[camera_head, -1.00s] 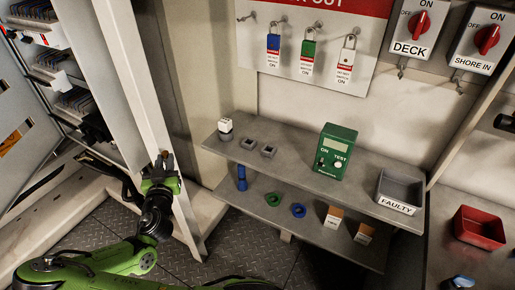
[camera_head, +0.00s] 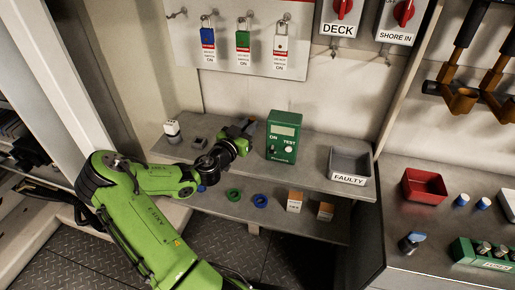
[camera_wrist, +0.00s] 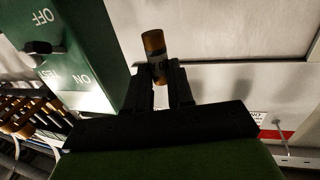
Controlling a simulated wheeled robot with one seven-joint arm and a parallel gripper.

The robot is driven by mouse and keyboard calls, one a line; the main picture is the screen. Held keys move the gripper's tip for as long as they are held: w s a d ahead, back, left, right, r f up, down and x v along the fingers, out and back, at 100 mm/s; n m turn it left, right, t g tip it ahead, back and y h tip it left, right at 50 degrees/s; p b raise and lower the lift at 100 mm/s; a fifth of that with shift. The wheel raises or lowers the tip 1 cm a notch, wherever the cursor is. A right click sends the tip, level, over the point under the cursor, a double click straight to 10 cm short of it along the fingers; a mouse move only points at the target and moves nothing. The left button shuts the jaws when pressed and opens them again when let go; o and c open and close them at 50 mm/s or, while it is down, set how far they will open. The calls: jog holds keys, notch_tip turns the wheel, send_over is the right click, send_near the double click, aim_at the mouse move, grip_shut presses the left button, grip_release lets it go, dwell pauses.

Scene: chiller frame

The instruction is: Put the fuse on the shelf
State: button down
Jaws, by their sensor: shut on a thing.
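The fuse (camera_wrist: 154,45) is a small amber-brown cylinder with a dark band, seen in the wrist view. My gripper (camera_wrist: 165,75) is shut on its lower part in that picture, and the fuse sticks out past the fingertips. In the head view my gripper (camera_head: 245,128) is above the upper shelf (camera_head: 312,172), just left of the green tester (camera_head: 283,137). The fuse cannot be made out clearly there. The tester also shows close by in the wrist view (camera_wrist: 75,50). I cannot tell how high the fuse is above the shelf.
A grey FAULTY bin (camera_head: 349,165) stands at the shelf's right end. A white-topped block (camera_head: 172,131) and a small grey holder (camera_head: 199,143) are at left. The lower shelf holds rings and small boxes (camera_head: 295,201). A red bin (camera_head: 424,186) is further right.

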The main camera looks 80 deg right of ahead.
notch_tip(320, 180, down, 8)
jog(key=shift+w+r+b, duration=0.1)
jog(key=shift+b, duration=0.75)
jog(key=c, duration=1)
grip_release()
